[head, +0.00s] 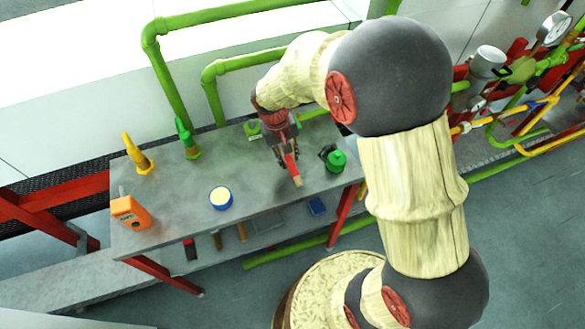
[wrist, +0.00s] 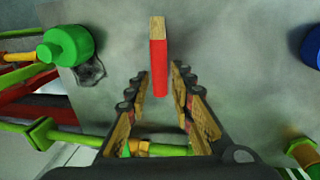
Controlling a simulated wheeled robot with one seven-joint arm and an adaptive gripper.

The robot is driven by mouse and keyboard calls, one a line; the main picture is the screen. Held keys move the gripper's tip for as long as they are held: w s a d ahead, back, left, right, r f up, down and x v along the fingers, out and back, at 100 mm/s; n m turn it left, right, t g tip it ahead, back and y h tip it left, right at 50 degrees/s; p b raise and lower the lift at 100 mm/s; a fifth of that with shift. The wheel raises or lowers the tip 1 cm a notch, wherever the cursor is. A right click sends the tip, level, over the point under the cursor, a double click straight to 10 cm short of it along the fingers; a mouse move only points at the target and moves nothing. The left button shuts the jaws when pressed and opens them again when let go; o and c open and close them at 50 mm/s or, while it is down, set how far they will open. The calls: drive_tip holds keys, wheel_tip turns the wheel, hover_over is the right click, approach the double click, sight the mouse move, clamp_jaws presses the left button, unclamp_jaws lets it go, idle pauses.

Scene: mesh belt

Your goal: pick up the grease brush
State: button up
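The grease brush, with a red handle (wrist: 158,68) and a tan end (wrist: 157,27), lies on the grey tabletop in the wrist view. In the head view its red part (head: 291,164) shows just beyond my gripper, near the table's front edge. My gripper (wrist: 159,72) is open. Its two fingers stand on either side of the near end of the red handle, with a visible gap on each side. In the head view my gripper (head: 284,153) points down over the table and hides part of the brush. Whether the fingers reach handle height I cannot tell.
A green bottle (head: 337,161) and a small dark item (head: 326,151) stand right of the brush. A blue-rimmed round tin (head: 220,198) is to the left, then an orange device (head: 131,212). Yellow (head: 138,155) and green (head: 187,140) spouted cans stand at the back.

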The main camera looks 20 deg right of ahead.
sight(291, 165)
drive_tip(key=f, duration=0.2)
drive_tip(key=d+f+b, duration=0.1)
drive_tip(key=f, duration=0.1)
drive_tip(key=shift+f, duration=0.25)
drive_tip(key=shift+s, duration=0.1)
drive_tip(key=shift+c, duration=0.8)
drive_tip(key=c, duration=0.4)
clamp_jaws()
